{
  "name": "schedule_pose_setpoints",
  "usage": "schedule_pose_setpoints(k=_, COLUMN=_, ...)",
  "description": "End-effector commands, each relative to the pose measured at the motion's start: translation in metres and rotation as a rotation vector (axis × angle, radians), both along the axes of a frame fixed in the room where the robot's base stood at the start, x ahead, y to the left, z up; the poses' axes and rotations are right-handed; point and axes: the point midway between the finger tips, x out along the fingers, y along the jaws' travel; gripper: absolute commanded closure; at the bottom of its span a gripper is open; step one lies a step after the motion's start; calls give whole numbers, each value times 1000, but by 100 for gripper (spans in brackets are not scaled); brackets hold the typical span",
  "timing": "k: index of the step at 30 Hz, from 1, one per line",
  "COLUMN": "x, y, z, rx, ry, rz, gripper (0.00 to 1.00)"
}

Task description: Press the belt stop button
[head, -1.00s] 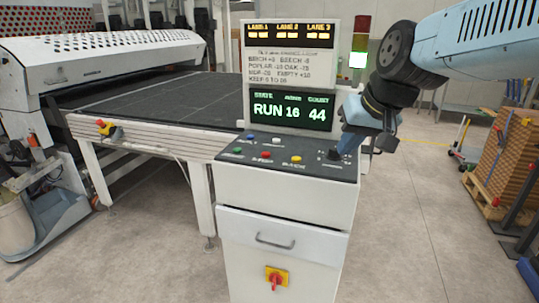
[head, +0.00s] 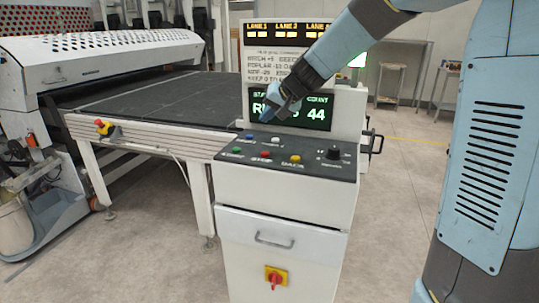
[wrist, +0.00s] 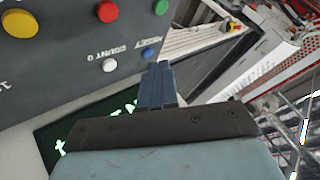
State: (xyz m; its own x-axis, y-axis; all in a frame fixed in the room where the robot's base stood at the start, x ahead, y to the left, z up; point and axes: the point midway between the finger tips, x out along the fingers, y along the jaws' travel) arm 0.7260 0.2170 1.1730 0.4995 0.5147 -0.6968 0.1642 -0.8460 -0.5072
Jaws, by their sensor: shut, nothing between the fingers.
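The sloped dark control panel (head: 310,171) on the white console carries several buttons. The red button (head: 265,154) is in the front row, between the green button (head: 236,150) and the yellow button (head: 295,158); its label is too blurred to read surely. The red button also shows at the top of the wrist view (wrist: 107,12). The blue button (head: 249,137) and white button (head: 276,140) are in the row behind. My gripper (head: 266,115) is shut and empty above the back of the panel, before the display. In the wrist view its fingertips (wrist: 161,68) appear just below the blue button (wrist: 148,53).
The lit display (head: 318,110) stands behind the panel, partly hidden by my arm. A black knob (head: 334,152) is at the panel's right. A red-and-yellow switch (head: 276,276) is low on the console. The dark conveyor (head: 150,98) is at left. Floor at right is open.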

Motion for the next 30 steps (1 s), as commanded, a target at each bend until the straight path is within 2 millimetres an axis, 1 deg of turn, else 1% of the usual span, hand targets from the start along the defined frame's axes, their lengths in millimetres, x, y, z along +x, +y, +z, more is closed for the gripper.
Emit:
schedule_pose_setpoints(k=10, x=0, y=0, z=-1, rx=0, ry=1, rz=-1, gripper=100)
schedule_pose_setpoints(k=14, x=0, y=0, z=-7, rx=0, ry=3, rz=-1, gripper=100)
schedule_pose_setpoints(k=17, x=0, y=0, z=-16, rx=0, ry=3, rz=-1, gripper=100)
schedule_pose_setpoints(k=30, x=0, y=-1, z=-67, rx=0, ry=3, rz=-2, gripper=100)
